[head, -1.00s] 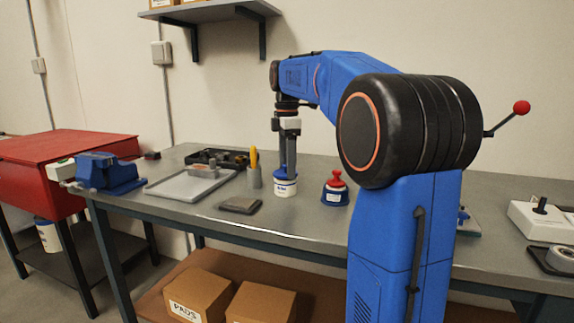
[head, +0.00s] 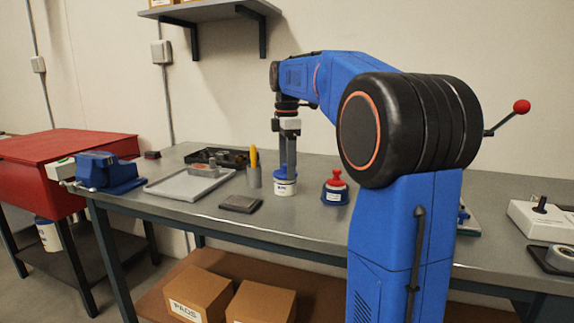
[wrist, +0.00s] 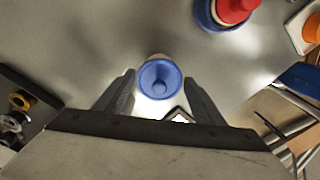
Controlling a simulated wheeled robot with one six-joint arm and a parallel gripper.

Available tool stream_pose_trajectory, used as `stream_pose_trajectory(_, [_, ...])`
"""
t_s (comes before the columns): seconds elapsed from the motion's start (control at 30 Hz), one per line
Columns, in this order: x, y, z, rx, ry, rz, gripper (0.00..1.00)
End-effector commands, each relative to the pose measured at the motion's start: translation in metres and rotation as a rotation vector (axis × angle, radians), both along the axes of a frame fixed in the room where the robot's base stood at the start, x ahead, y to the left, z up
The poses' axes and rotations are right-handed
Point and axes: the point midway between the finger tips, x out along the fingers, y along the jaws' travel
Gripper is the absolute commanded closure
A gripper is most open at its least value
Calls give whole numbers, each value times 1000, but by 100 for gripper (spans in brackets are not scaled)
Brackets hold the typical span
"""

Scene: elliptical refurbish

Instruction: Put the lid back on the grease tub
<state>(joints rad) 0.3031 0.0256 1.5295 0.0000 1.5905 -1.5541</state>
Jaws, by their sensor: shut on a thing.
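The grease tub (head: 284,190) is a small white pot with a label, upright on the bench in the head view. The blue round lid (head: 284,179) is at its top; it shows from above with a central knob in the wrist view (wrist: 160,80). A little white shows around the lid there. My gripper (wrist: 160,79) points straight down with a finger on each side of the lid, shut on it. In the head view my gripper (head: 285,174) is right over the tub. I cannot tell whether the lid is fully seated.
A red-topped blue item (head: 335,190) stands to the right of the tub. A yellow-handled tool in a grey cup (head: 254,177) is close on the left. A dark flat block (head: 240,203), a grey tray (head: 190,187) and a blue vice (head: 108,172) lie further left.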

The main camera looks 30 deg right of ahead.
Motion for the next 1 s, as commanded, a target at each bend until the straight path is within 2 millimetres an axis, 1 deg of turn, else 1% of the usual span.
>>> stream_pose_trajectory(0.47, [0,0,0,0,0,0,58])
stream_pose_trajectory(0.5, [0,0,0,0,0,0,30])
stream_pose_trajectory(0.57, [0,0,0,0,0,0,15])
stream_pose_trajectory(0.77, [0,0,0,0,0,0,15])
stream_pose_trajectory(0.8, [0,0,0,0,0,0,10])
stream_pose_trajectory(0.83, [0,0,0,0,0,0,3])
stream_pose_trajectory(0.87, [0,0,0,0,0,0,0])
stream_pose_trajectory(1.0, [0,0,-1,0,0,0,0])
